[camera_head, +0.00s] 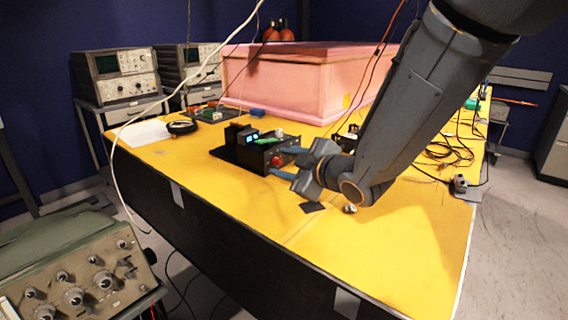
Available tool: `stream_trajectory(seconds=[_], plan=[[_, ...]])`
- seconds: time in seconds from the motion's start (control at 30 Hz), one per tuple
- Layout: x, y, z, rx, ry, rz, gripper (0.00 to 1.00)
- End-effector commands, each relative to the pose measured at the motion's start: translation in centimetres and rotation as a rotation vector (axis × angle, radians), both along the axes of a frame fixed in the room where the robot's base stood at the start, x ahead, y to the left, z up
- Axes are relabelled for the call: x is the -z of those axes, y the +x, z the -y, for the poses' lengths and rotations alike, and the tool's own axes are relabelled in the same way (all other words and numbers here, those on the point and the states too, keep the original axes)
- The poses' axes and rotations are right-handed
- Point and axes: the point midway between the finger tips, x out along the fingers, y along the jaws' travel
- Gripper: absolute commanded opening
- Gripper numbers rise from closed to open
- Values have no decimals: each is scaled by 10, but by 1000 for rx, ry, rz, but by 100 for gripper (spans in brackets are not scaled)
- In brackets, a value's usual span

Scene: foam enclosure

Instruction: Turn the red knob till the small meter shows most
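The red knob (277,160) is on the front of a small black device (240,150) on the yellow table. A small lit blue display (252,136), likely the small meter, shows on the device; its reading is too small to make out. My gripper (279,163) reaches in from the right. Its two bluish fingers are spread apart, one above and one below the knob. I cannot tell whether they touch it. Part of the device's right side is hidden behind the fingers.
A pink foam enclosure (290,82) stands behind the device. Loose cables (450,150) lie at the table's right. A small dark square (313,207) and a small metal piece (349,209) lie below my gripper. The yellow table's front (390,250) is mostly clear.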

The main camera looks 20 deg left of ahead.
Motion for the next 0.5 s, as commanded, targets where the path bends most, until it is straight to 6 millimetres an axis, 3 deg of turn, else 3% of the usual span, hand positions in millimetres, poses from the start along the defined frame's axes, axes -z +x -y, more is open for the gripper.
stream_trajectory(seconds=[0.17, 0.5], plan=[[-3, -5, 7, 1, 1, 1, 37], [-17, -36, 45, 2, 0, 2, 37]])
